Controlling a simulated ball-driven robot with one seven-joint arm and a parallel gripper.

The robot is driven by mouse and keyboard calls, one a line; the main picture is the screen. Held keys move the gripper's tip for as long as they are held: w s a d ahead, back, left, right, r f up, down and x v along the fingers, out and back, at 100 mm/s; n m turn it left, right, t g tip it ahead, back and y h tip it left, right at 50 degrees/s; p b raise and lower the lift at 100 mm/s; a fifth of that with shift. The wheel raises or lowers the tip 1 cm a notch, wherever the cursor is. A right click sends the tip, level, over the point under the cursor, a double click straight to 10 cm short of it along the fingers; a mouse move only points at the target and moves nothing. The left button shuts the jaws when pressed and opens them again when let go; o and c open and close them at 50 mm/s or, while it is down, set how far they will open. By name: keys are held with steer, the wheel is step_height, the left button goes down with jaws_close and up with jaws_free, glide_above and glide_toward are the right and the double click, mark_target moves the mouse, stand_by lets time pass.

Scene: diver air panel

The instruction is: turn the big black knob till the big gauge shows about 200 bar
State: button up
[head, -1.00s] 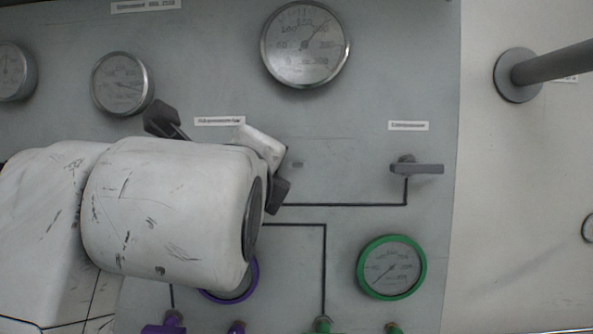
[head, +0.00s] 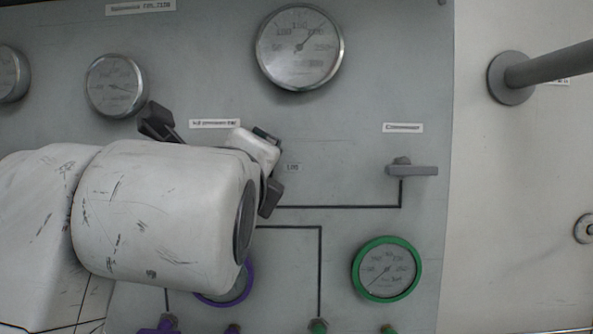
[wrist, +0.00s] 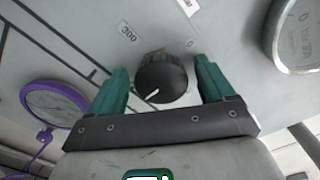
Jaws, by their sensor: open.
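The big gauge (head: 300,47) is at the top of the panel in the head view. Its needle points to the upper right, close to the 200 mark. The big black knob (wrist: 161,82) with a white pointer line shows in the wrist view, its line pointing to the lower left. My gripper (wrist: 160,66) is open, with one teal finger on each side of the knob. A gap shows between each finger and the knob. In the head view my arm hides the knob, and my gripper (head: 212,140) shows only in part.
A grey lever (head: 412,170) is on the panel's right. A green-rimmed gauge (head: 387,269) and a purple-rimmed gauge (head: 225,290) sit low. A smaller gauge (head: 115,86) is at upper left. A grey bar (head: 550,66) sticks out at far right.

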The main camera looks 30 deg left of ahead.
steer(key=b+v, duration=0.1)
steer(key=v, duration=1)
steer(key=shift+w+f, duration=0.1)
steer(key=w+d+f+n+g+h+p, duration=0.1)
steer(key=w+d+f+n+h, duration=0.15)
steer(key=w+d+f, duration=0.5)
steer(key=w+d+f+n+g+h, duration=0.1)
steer(key=w+d+f+n+h, duration=0.3)
steer(key=f, duration=0.6)
steer(key=w+d+f+n+g+p, duration=0.1)
steer(key=w+d+f+n, duration=0.15)
steer(key=d+f, duration=0.6)
steer(key=s+d+f+n+g+h+p, duration=0.1)
steer(key=s+d+f+n+g+h, duration=0.25)
steer(key=d+f, duration=1.2)
steer(key=s+d+f+n+g+p, duration=0.1)
steer(key=s+d+f+n+g, duration=0.3)
steer(key=s+d+f, duration=0.95)
steer(key=s+d+f+g+p, duration=0.1)
steer(key=s+f+g, duration=0.3)
steer(key=s, duration=0.9)
steer(key=shift+n+y, duration=0.3)
steer(key=shift+n, duration=0.15)
